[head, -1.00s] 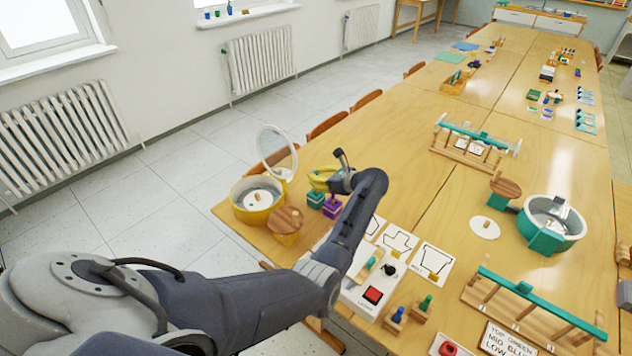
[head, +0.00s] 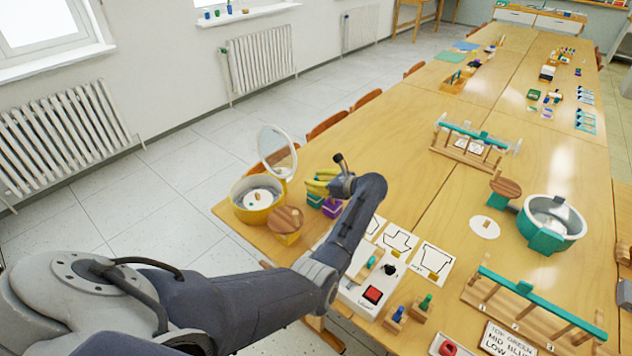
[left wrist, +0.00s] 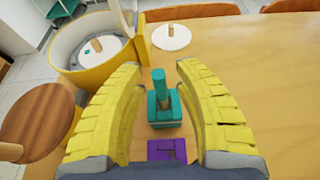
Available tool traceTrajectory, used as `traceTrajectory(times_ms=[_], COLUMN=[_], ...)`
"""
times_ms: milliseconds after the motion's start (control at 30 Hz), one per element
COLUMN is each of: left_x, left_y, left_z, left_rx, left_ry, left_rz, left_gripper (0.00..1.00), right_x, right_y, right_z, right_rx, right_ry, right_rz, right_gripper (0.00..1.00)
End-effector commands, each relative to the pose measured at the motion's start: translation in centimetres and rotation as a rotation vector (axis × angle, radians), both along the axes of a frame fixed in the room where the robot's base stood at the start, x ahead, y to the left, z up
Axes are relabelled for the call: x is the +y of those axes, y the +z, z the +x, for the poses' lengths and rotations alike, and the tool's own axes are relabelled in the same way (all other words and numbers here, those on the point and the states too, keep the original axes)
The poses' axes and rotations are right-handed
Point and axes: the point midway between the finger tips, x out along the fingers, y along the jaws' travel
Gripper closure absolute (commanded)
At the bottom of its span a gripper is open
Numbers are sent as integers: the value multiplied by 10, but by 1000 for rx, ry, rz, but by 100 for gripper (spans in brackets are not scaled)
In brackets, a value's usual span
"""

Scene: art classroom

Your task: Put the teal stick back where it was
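The teal stick (left wrist: 159,84) stands upright on a teal block (left wrist: 163,112) in the left wrist view. My left gripper (left wrist: 158,80) has its two yellow fingers spread on either side of the stick, with gaps between. A purple block (left wrist: 166,150) sits nearer the wrist, below the teal one. In the head view my left gripper (head: 322,181) is over the teal block (head: 314,201) and purple block (head: 331,208) at the table's left end. There the stick is hard to make out behind the fingers. My right gripper is not in view.
A white box with a red button (head: 373,295) and outline cards (head: 432,262) lie to the right. Bare table (left wrist: 240,85) lies right of the fingers.

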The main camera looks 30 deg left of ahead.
Motion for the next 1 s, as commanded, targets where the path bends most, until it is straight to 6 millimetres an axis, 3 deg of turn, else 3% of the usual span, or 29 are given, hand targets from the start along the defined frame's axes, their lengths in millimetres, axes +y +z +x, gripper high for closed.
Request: traceTrajectory(times_ms=[167,700,1000], left_x=[0,-60,-69], left_y=[4,28,32], left_z=[0,-7,-9], left_rx=[0,-1,1], left_ry=[-1,0,0], left_rz=[0,-1,0], left_gripper=[68,68,68], right_x=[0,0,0], right_y=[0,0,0], right_z=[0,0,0], right_rx=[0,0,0], right_ry=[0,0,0], right_rz=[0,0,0], right_gripper=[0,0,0])
